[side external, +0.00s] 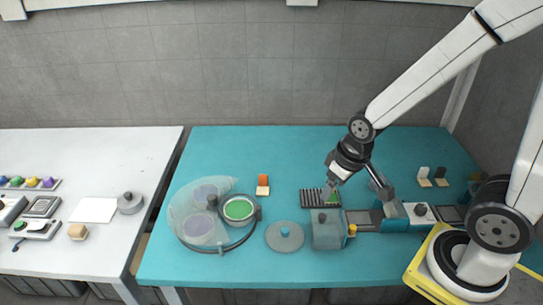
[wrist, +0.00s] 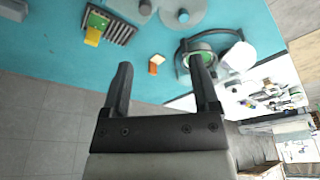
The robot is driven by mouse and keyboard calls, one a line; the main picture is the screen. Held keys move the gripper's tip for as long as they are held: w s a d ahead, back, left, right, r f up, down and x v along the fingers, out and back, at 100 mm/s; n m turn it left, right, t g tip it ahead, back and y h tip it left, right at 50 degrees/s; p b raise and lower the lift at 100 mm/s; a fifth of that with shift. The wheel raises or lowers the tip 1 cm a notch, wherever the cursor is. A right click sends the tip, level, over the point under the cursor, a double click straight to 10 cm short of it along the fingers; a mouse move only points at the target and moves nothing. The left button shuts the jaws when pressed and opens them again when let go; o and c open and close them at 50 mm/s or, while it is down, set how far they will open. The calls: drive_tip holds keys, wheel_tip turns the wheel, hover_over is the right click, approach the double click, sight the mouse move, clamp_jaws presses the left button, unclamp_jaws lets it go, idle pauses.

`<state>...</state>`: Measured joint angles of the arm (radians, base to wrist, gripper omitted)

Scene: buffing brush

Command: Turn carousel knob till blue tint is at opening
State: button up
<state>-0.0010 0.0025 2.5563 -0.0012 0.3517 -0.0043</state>
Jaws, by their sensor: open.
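The carousel (side external: 180,217) is a round holder under a clear cover at the left of the teal table. Its opening shows a green tint pan (side external: 238,209). Two pale violet-looking pans, one behind (side external: 205,193) and one in front (side external: 198,229), sit under the cover; I cannot tell whether either is the blue one. A small dark knob (side external: 212,201) stands near the carousel's middle. My gripper (wrist: 160,65) is open and empty. In the side view it is above the table, right of the carousel and apart from it. In the wrist view a finger partly hides the carousel.
A white table (side external: 95,165) with several items stands at left. The teal table's front left is clear.

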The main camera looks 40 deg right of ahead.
drive_tip(key=w+a+n, duration=0.3)
drive_tip(key=w+n, duration=0.3)
drive_tip(key=w, duration=0.2)
drive_tip(key=n+h, duration=0.4)
drive_tip(key=n, duration=1.4)
approach(211, 197)
drive_tip(key=f, duration=0.2)
drive_tip(key=shift+d+x, duration=0.15)
drive_tip(key=shift+x, duration=1.8)
drive_tip(key=shift+d+x, duration=0.1)
drive_tip(key=shift+x, duration=1.9)
drive_tip(key=shift+w+r, duration=0.15)
clamp_jaws()
